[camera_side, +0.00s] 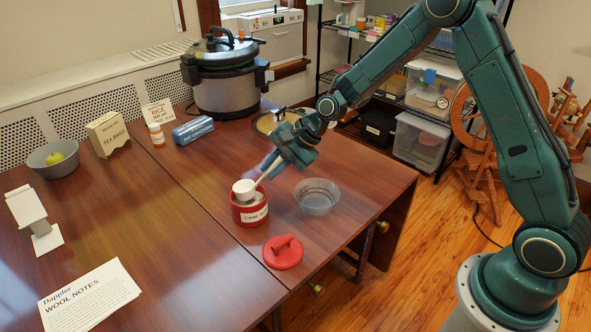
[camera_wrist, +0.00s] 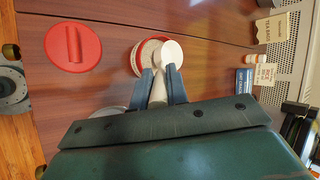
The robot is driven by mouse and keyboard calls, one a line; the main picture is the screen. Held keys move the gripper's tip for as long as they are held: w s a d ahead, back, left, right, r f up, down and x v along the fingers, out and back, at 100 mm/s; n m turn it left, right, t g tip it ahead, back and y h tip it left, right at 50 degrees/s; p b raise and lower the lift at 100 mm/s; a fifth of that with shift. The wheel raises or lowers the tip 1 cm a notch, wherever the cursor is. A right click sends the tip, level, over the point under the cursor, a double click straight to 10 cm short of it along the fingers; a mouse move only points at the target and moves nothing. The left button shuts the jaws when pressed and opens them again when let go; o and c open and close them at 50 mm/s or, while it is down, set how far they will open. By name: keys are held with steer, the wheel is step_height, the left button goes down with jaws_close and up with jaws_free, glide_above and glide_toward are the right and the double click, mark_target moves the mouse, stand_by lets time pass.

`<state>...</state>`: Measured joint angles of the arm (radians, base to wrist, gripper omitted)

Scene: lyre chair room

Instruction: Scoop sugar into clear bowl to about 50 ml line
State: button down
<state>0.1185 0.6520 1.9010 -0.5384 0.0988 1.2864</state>
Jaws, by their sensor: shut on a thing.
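My gripper (camera_side: 276,166) is shut on the handle of a white scoop (camera_side: 244,187). The scoop's round cup is at the mouth of the red canister labelled CANE (camera_side: 250,212), over its rim or partly inside; I cannot tell how deep. In the wrist view my gripper (camera_wrist: 161,88) points at the scoop cup (camera_wrist: 172,51), which covers part of the red canister's opening (camera_wrist: 137,57). Pale sugar appears to show inside the rim. The clear bowl (camera_side: 317,197) stands to the right of the canister. Its contents and line are too small to read.
The red lid (camera_side: 283,251) lies in front of the canister. A grey bowl with a green fruit (camera_side: 54,160), tea bags box (camera_side: 108,134), blue box (camera_side: 193,131) and large cooker (camera_side: 225,75) stand farther back. The table's right edge is close to the clear bowl.

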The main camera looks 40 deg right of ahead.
mark_target(280, 158)
steer(key=shift+f, duration=2.3)
steer(key=shift+r, duration=0.1)
steer(key=shift+r, duration=3.3)
steer(key=shift+s+d+r+t+y, duration=0.15)
steer(key=shift+s+d+t+y, duration=0.05)
steer(key=shift+s+t, duration=0.2)
steer(key=shift+s+d+r+t+y, duration=0.15)
steer(key=shift+s+d+t+y, duration=0.05)
steer(key=shift+s+t, duration=0.15)
